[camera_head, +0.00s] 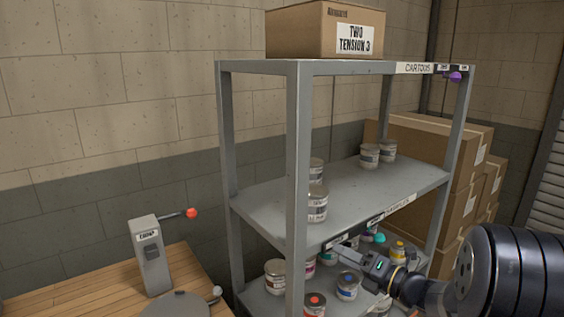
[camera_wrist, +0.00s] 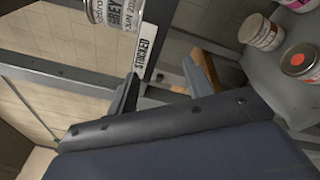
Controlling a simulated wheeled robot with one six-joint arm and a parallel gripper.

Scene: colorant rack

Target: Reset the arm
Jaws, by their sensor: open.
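My gripper (camera_head: 347,254) is at the front edge of the metal rack (camera_head: 298,170), by the lower shelf and just below the middle shelf's label strip. In the wrist view its two fingers (camera_wrist: 168,78) are spread apart with nothing between them. My arm comes in from the right. A can labelled grey (camera_wrist: 117,12) shows beyond the fingers at the top of the wrist view, apart from them.
Several cans stand on the lower shelf, among them an orange-lidded one (camera_head: 314,305) and a blue-lidded one (camera_head: 347,285). The middle shelf (camera_head: 345,185) has cans and bare room. A carton (camera_head: 310,30) sits on top. A wooden table (camera_head: 90,298) is at left.

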